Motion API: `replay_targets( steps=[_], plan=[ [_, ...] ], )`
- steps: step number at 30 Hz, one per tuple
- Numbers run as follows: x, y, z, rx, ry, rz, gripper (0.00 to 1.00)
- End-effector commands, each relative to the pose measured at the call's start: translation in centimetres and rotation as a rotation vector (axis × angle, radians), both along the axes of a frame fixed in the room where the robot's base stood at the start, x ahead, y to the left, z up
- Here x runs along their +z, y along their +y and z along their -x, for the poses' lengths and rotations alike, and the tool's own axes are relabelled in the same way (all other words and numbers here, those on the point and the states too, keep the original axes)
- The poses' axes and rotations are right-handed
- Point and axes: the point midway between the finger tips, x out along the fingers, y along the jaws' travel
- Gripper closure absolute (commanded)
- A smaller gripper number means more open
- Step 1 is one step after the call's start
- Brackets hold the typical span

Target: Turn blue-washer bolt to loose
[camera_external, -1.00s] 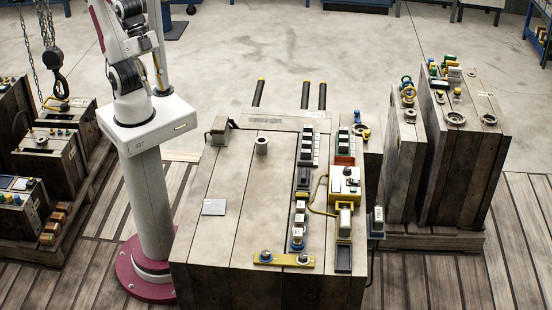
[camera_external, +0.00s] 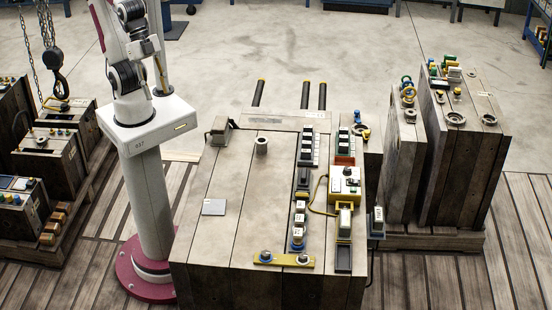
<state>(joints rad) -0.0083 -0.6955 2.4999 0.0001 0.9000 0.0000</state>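Two bolts stand on a yellow bar (camera_external: 284,260) at the near edge of the wooden mould block (camera_external: 220,240). The right bolt (camera_external: 303,258) looks grey or white. Their turned positions are too small to read. My arm stands on a white pedestal to the left of the block, and its upper part runs out of the top of the picture. My gripper is not in view.
A row of blocks and clamps (camera_external: 300,208) runs along the block's right half, beside a yellow-and-white control box (camera_external: 345,181). A grey upright cylinder (camera_external: 261,146) and a flat grey plate (camera_external: 214,207) are on the left half. A hook (camera_external: 58,85) hangs at upper left.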

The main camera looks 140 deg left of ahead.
Motion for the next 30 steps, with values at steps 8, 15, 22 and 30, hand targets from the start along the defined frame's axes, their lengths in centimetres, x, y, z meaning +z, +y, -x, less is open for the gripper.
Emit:
replay_targets(
  steps=[8, 15, 22, 30],
  plan=[
    [-2.0, 0.3, -1.5, 0.012, 0.113, 0.003, 0.64],
    [-2.9, 0.4, -4.0, 0.024, 0.183, 0.012, 0.64],
    [-3.8, 0.5, -6.9, 0.033, 0.234, 0.024, 0.64],
    [-5.2, 0.7, -10.8, 0.033, 0.278, 0.038, 0.64]
  ],
)
